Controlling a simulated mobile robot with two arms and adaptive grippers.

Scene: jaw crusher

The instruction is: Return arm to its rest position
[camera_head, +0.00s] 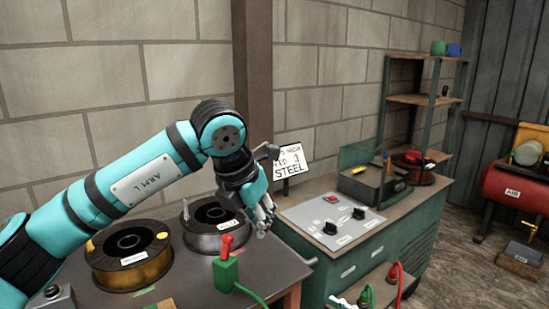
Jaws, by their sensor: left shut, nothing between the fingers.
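My left arm, teal and labelled "ARM L", reaches in from the left and bends down at its black wrist joint. My left gripper (264,215) is shut and empty. My right gripper is not in view.
A dark table (190,288) carries a copper-coloured spool (130,255) and a green box with a red lever (227,262). A green cabinet (378,250) with a control panel (330,215) stands right. A sign (293,161), shelf (420,100) and red air tank (510,185) stand behind.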

